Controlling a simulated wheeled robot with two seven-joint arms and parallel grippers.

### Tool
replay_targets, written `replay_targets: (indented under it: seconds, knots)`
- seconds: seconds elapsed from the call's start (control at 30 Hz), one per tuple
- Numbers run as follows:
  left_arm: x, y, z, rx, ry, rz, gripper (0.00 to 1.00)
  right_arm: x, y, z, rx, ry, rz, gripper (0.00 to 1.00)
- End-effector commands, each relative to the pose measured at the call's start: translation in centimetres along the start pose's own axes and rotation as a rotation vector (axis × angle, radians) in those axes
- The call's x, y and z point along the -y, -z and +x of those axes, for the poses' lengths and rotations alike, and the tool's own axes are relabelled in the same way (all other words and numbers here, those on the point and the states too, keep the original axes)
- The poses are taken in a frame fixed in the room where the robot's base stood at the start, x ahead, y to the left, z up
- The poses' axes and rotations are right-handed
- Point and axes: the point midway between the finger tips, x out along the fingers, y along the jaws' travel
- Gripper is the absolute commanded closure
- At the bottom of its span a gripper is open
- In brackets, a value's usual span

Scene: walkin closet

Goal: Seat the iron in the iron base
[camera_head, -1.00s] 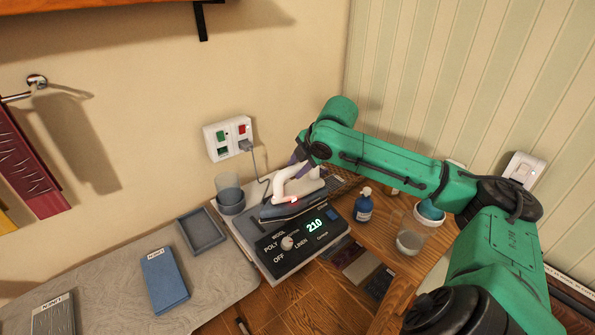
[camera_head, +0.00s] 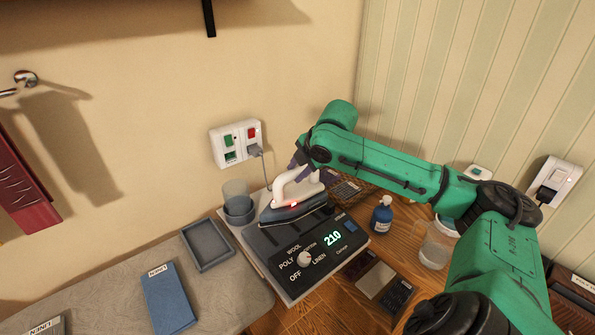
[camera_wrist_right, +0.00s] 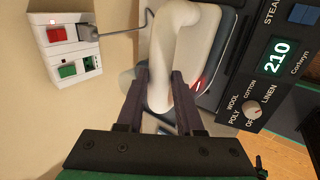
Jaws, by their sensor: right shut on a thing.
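The white iron (camera_head: 295,190) with a dark soleplate is over the back part of the iron base (camera_head: 290,262), behind its control panel. A red light glows on the iron, and the panel reads 210. I cannot tell whether the soleplate rests fully on the base. My right gripper (camera_head: 300,160) reaches in from the right and is shut on the iron's handle. In the right wrist view the two dark fingers (camera_wrist_right: 160,85) stand on either side of the white handle (camera_wrist_right: 172,50). My left gripper is not in view.
A wall socket (camera_head: 236,143) with a plugged cord is behind. A grey tray (camera_head: 207,245) and blue box (camera_head: 167,298) lie further left. A blue bottle (camera_head: 381,216) and a glass jug (camera_head: 436,246) stand right.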

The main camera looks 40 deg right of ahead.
Motion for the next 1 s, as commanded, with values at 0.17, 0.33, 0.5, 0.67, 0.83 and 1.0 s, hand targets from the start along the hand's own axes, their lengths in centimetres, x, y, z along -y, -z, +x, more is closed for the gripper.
replay_targets:
  seconds: [0.17, 0.33, 0.5, 0.67, 0.83, 1.0]
  knots:
    - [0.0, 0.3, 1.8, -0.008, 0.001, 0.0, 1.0, 0.7, -0.1, 1.2, 0.002, -0.008, -0.001, 1.0]
    - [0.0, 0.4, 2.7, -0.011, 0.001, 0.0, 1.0, 1.5, -0.1, 2.4, 0.002, -0.007, -0.001, 1.0]
    - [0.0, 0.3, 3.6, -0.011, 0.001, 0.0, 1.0, 2.3, 0.0, 3.5, 0.001, -0.008, -0.001, 1.0]
    - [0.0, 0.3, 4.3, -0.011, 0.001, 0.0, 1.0, 2.8, -0.1, 4.3, 0.002, -0.007, 0.0, 1.0]
    - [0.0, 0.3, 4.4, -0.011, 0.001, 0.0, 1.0, 3.0, -0.1, 4.5, 0.002, -0.008, -0.001, 1.0]
    - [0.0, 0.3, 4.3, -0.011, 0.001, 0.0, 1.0, 3.0, 0.0, 4.5, 0.001, -0.006, -0.001, 1.0]
